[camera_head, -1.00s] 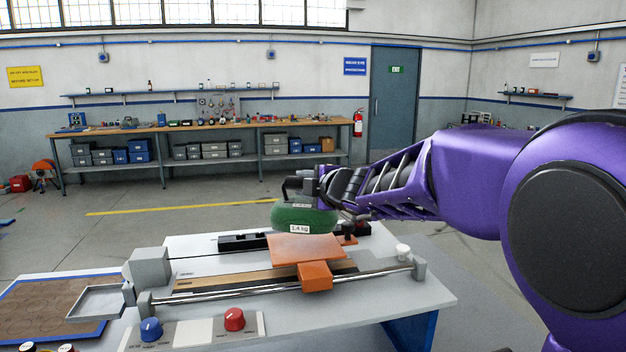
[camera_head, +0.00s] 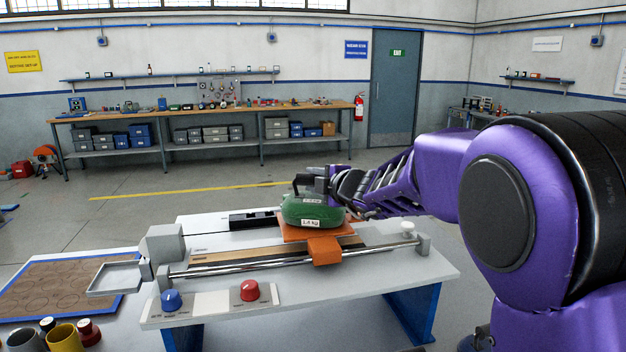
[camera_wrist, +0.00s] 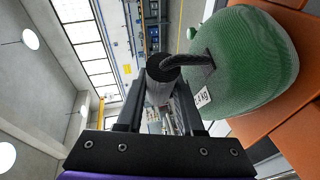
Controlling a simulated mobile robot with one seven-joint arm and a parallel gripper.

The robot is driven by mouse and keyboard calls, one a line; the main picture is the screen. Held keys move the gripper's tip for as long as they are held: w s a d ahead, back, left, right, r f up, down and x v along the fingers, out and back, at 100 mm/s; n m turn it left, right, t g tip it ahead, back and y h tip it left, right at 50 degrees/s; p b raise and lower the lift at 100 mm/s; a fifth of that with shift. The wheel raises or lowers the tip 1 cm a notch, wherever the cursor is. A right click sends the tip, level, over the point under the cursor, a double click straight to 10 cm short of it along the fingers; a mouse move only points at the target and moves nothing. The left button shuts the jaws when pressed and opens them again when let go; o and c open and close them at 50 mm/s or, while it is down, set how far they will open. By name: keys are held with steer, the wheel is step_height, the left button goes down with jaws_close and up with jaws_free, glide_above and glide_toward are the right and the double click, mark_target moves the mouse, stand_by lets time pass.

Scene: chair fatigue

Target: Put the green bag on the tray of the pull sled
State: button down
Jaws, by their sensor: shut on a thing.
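The green bag (camera_head: 312,211), with a white weight label and a dark handle, is over the orange tray (camera_head: 325,234) of the pull sled and hides most of it. My gripper (camera_head: 304,183) is shut on the bag's handle (camera_wrist: 186,60). The wrist view shows the handle between the fingers, with the green bag (camera_wrist: 245,62) hanging close to the orange tray (camera_wrist: 290,135). The bag looks about upright. I cannot tell whether its underside touches the tray. The sled's orange front block (camera_head: 324,252) sits at the rail.
The sled's metal rail (camera_head: 230,267) runs across the white table (camera_head: 400,285). A grey block (camera_head: 165,243) and small grey pan (camera_head: 113,278) are at the left end. Blue (camera_head: 172,300) and red (camera_head: 249,290) knobs are in front. Several cups stand at lower left.

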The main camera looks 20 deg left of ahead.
steer(key=shift+r, duration=0.25)
steer(key=c, duration=0.9)
jaws_free()
steer(key=shift+f, duration=0.3)
steer(key=o, duration=0.4)
steer(key=shift+c, duration=0.2)
steer(key=shift+r, duration=0.15)
steer(key=v, duration=1.2)
steer(key=shift+s, duration=0.15)
